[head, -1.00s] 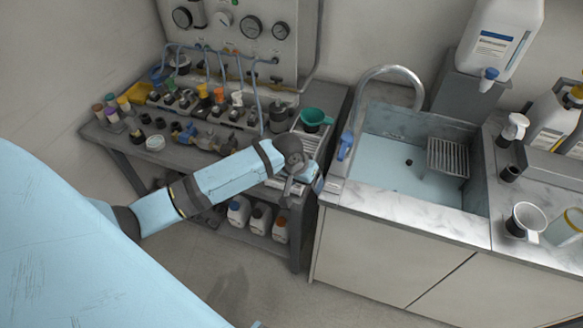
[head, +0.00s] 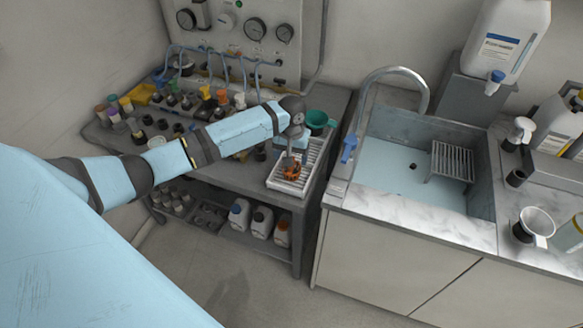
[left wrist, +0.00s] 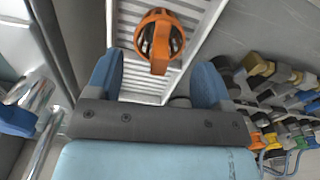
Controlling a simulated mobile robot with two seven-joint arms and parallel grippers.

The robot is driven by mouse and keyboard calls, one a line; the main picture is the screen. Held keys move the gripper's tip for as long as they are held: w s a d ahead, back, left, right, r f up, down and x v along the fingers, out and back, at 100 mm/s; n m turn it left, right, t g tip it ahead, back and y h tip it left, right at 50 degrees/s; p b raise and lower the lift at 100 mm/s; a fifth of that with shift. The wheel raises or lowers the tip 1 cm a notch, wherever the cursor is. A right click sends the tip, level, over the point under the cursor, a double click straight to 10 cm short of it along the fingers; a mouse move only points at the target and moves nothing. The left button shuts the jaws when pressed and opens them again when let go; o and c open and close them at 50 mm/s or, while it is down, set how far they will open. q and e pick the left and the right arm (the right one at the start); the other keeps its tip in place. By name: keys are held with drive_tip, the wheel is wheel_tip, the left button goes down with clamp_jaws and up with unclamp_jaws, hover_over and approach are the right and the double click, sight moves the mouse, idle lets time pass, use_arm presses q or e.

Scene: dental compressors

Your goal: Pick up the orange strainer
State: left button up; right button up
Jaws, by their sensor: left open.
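The orange strainer (head: 291,170) sits on a white slatted tray (head: 310,178) at the right end of the grey workbench. In the left wrist view the orange strainer (left wrist: 158,38) shows a round body with a dark and metallic inside and a tab. My left gripper (head: 290,158) is over the tray, close to the strainer. In the left wrist view my left gripper (left wrist: 156,72) is open, with its blue fingers spread wide. The strainer lies just beyond the fingertips, roughly centred between them, and is not held. My right gripper is in neither view.
A green funnel (head: 318,119) stands behind the tray. Fittings and valves crowd the bench to the left. The sink (head: 385,185) with its tap is at the right. Bottles (head: 262,222) stand on the shelf below.

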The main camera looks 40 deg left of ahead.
use_arm(q)
drive_tip(key=shift+f, duration=2.65)
drive_tip(key=c, duration=0.6)
